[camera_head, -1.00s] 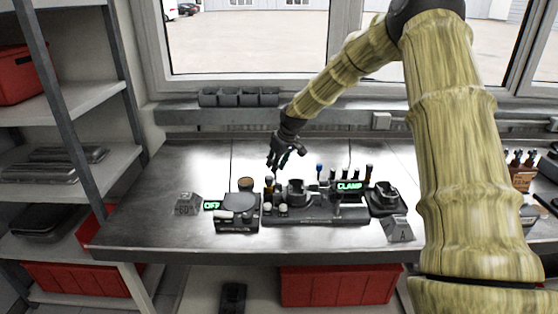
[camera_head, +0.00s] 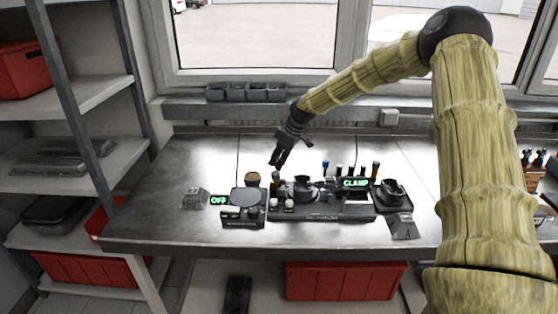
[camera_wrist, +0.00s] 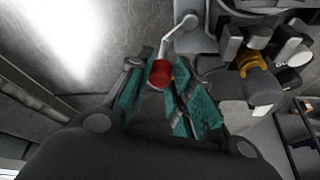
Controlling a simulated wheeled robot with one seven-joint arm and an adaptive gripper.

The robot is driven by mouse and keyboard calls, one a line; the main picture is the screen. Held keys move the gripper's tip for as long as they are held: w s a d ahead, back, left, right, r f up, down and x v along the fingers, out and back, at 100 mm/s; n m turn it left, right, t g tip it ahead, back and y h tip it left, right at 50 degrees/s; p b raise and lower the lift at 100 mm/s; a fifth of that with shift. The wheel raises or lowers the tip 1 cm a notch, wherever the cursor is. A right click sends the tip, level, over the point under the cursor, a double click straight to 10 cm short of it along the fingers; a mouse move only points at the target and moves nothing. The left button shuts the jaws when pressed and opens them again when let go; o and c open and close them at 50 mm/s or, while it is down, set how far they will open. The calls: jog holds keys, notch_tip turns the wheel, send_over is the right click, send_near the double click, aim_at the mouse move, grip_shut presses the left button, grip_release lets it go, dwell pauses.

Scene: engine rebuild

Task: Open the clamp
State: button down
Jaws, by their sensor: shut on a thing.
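The clamp lever is a pale metal rod (camera_wrist: 176,32) with a red knob (camera_wrist: 160,74) at its end, seen in the wrist view. My gripper (camera_wrist: 163,88) has its teal fingers closed around the red knob, one on each side. In the head view, my gripper (camera_head: 276,162) is above the left part of the dark clamp fixture (camera_head: 330,212). The lever is too small to make out in the head view.
A dark device with a round plate (camera_head: 244,196) stands left of the fixture, beside a green "OFF" label (camera_head: 218,200). A dark holder (camera_head: 391,193) stands to the right. Several small bottles line the fixture's back. The bench (camera_head: 160,235) is clear at front left.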

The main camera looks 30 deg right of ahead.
jog(key=shift+f, duration=0.15)
jog(key=c, duration=1.3)
grip_release()
jog(key=v, duration=1.2)
jog(key=shift+a, duration=0.1)
